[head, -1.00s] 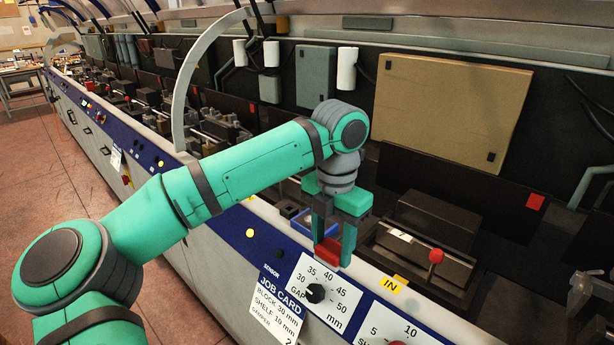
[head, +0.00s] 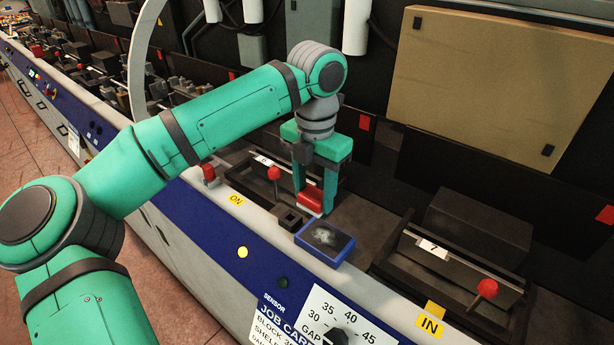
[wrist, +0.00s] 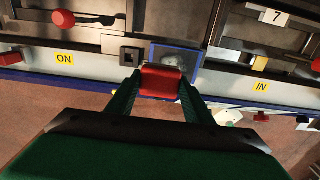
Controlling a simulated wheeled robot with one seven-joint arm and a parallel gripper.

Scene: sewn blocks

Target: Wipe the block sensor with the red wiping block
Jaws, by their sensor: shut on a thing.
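The red wiping block (head: 311,197) is held between the fingers of my gripper (head: 314,192). In the wrist view the red block (wrist: 163,82) sits between the two green fingers of my gripper (wrist: 161,88). The block sensor (head: 325,240) is a blue-framed unit with a dark top bearing a pale smudge. It lies just in front and a little right of the block in the head view. In the wrist view the sensor (wrist: 178,56) shows just beyond the block and is partly hidden by it. I cannot tell whether block and sensor touch.
A small black square socket (head: 290,217) stands left of the sensor. A red-knobbed lever (head: 487,289) is to the right by the yellow IN label (head: 430,325). Another red knob (head: 274,173) is close left of my gripper. The GAP dial (head: 336,337) is in front.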

